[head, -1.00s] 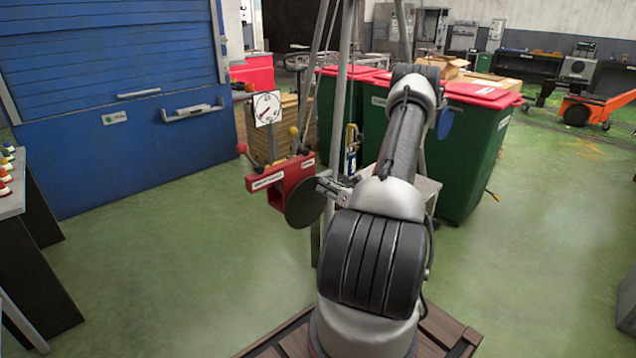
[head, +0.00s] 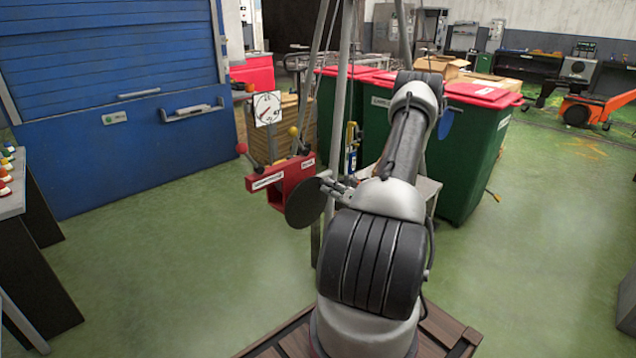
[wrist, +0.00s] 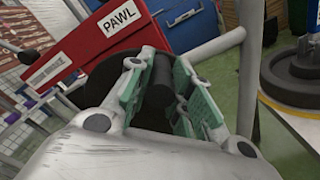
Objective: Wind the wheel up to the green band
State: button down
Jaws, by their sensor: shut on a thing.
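The wheel (head: 305,203) is a dark round disc on the front of a red housing (head: 280,181). In the wrist view it is a dark shape behind my fingers. My gripper (head: 333,187) is at the wheel's right edge. In the wrist view my gripper (wrist: 170,92) has its green-padded fingers shut around a dark cylindrical handle (wrist: 163,72). A white dial (head: 266,108) with a needle stands above the housing. Its bands are too small to make out. A label reading PAWL (wrist: 116,17) is on the housing.
A red-knobbed lever (head: 242,149) and a yellow-knobbed lever (head: 293,131) rise from the housing. Metal frame legs (head: 340,90) stand close behind my arm. Green bins with red lids (head: 480,140) are at the right. Floor in front of the blue shutter (head: 110,90) is clear.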

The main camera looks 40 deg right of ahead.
jog(key=f+m, duration=0.1)
jog(key=m, duration=0.1)
jog(key=d+f+m, duration=0.1)
jog(key=shift+d+f+m, duration=0.25)
jog(key=shift+d+m, duration=0.05)
jog(key=shift+m, duration=0.1)
jog(key=shift+f, duration=0.1)
jog(key=f+m, duration=0.2)
jog(key=m, duration=0.1)
jog(key=shift+d+f+m, duration=0.25)
jog(key=shift+d+m, duration=0.05)
jog(key=shift+d, duration=0.1)
jog(key=shift+f+m, duration=1.45)
jog(key=shift+m, duration=0.35)
